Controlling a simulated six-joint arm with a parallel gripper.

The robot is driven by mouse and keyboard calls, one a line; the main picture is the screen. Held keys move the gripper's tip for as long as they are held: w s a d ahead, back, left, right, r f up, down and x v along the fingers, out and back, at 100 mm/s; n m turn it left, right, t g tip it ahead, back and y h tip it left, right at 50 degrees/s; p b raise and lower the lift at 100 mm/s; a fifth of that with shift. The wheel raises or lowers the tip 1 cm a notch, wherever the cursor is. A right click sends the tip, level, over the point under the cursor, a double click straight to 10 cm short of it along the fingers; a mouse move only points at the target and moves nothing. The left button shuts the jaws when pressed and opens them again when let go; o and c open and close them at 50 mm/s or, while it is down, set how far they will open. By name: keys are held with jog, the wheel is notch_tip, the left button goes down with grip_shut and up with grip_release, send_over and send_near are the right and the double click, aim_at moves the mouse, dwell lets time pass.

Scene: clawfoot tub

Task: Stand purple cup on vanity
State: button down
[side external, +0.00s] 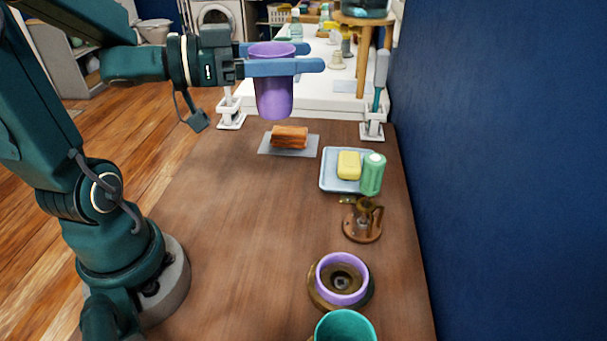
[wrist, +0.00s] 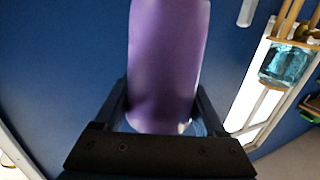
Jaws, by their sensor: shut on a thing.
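The purple cup (side external: 273,98) is held upright between the two blue fingers of my gripper (side external: 283,62) in the side external view. My gripper is shut on it near its upper part, and the cup hangs clear above the wooden vanity top (side external: 230,220). In the wrist view the purple cup (wrist: 168,60) fills the space between the fingers of my gripper (wrist: 165,115). The inside of the cup is mostly hidden.
A sponge stack on a grey mat (side external: 308,152) lies below the cup. To the right are a blue tray (side external: 330,184) with yellow soap (side external: 348,164), a green bottle (side external: 372,175), a brass holder (side external: 362,222), a purple ring (side external: 342,297) and a teal cup (side external: 345,327). The left-centre surface is clear.

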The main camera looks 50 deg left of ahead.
jog(key=s+d+f+m+g+h, duration=0.1)
jog(key=d+f+m+g+h, duration=0.5)
jog(key=d+f+h, duration=0.1)
jog(key=shift+d+f, duration=0.3)
jog(key=shift+f, duration=0.25)
jog(key=shift+s, duration=0.1)
jog(key=shift+s+d+f, duration=0.3)
jog(key=shift+d+f, duration=1.45)
jog(key=shift+d, duration=0.15)
jog(key=shift+s+d+f, duration=0.25)
jog(key=shift+d+f, duration=1.55)
jog(key=shift+d, duration=0.15)
jog(key=shift+s+d+f, duration=0.3)
jog(key=shift+d+f, duration=1.45)
jog(key=shift+d, duration=0.15)
jog(key=shift+f, duration=0.2)
grip_release()
